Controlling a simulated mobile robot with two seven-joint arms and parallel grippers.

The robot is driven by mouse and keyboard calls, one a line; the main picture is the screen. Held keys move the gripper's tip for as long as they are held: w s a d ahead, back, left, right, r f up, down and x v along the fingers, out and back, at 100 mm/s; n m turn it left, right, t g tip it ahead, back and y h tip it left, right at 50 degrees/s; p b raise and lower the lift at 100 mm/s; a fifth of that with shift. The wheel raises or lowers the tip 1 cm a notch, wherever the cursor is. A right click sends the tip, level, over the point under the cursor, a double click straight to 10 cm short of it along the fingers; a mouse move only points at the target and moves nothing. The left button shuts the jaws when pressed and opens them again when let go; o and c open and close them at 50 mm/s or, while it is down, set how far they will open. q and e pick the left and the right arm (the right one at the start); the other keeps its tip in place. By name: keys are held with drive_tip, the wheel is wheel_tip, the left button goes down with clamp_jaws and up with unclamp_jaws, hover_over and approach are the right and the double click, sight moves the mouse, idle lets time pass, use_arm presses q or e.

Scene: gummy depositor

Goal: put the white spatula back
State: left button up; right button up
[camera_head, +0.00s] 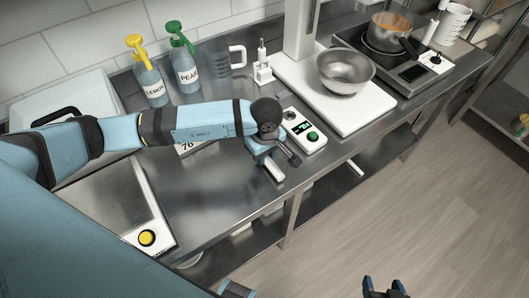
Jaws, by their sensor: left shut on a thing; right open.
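My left gripper (274,162) is over the front part of the steel counter, near its edge, and is shut on a white piece (274,171), which I take to be the white spatula. Only a short white length shows; the rest is hidden by the gripper or too small to tell. A small white stand (263,74) with an upright stem is on the counter behind the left gripper; I cannot tell whether it is the spatula's holder. My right gripper (385,288) is at the bottom edge of the view, open and empty above the floor.
A small white device with a green button (305,132) is close to my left gripper. Beyond are a steel bowl (345,72) on a white base, a pot (391,30) on a hot plate, and lemon (153,88) and pear (186,74) bottles. Bare counter (215,195) lies at front left.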

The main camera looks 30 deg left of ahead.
use_arm(q)
drive_tip(key=shift+f+b, duration=0.5)
drive_tip(key=shift+f, duration=0.05)
drive_tip(key=o, duration=1)
drive_tip(key=r, duration=0.4)
drive_tip(key=r+b, duration=0.1)
drive_tip(key=r, duration=0.9)
drive_tip(key=shift+s+d+b, duration=0.15)
drive_tip(key=shift+d+b, duration=0.1)
drive_tip(key=shift+b, duration=0.05)
drive_tip(key=shift+f, duration=0.1)
